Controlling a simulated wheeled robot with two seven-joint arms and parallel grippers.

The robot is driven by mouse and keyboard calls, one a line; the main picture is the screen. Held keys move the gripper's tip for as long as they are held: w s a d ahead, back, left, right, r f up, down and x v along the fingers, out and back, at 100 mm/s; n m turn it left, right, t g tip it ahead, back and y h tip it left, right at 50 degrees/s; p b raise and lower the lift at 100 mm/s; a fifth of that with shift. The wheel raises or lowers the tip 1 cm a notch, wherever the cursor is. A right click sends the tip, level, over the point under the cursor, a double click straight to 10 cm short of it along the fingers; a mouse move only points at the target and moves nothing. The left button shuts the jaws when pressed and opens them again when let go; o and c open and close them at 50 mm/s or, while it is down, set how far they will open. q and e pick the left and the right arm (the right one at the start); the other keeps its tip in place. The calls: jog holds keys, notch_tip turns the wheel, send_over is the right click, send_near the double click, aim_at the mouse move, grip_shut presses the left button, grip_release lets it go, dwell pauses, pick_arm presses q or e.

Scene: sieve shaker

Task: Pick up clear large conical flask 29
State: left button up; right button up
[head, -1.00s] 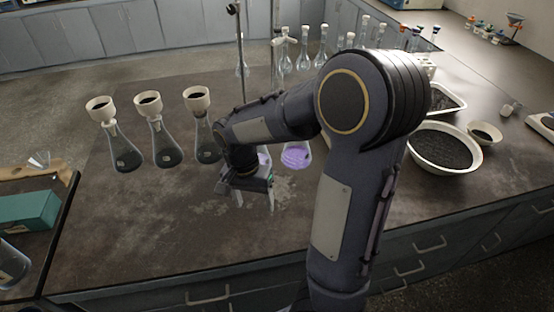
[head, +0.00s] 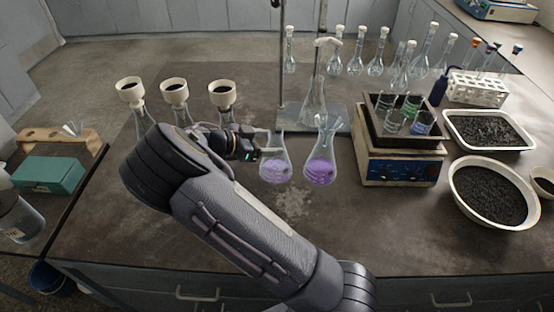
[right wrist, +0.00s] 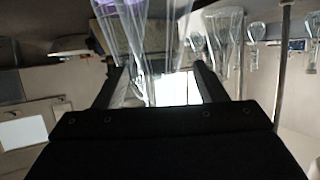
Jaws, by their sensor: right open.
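Two clear conical flasks with purple liquid stand side by side on the bench, a left one (head: 275,170) and a right one (head: 320,168). Another clear conical flask (head: 313,105) stands behind them at the metal stand. No number 29 is readable, so I cannot tell which is flask 29. My right gripper (head: 262,148) is open at the neck of the left purple flask. In the right wrist view, clear glass (right wrist: 140,50) lies between or just beyond the open fingers (right wrist: 158,85), with purple at the top edge. My left gripper is not in view.
Several funnel-topped flasks (head: 222,95) stand to the left, partly behind my arm. A blue-fronted apparatus (head: 400,172) with a tray of beakers stands right of the purple flasks. A bowl of dark grains (head: 493,195) is further right.

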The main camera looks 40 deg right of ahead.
aim_at(281, 141)
jog(key=p+x, duration=0.1)
jog(key=x, duration=0.3)
jog(key=shift+d, duration=0.3)
jog(key=shift+s, duration=0.1)
jog(key=shift+c, duration=0.3)
grip_shut()
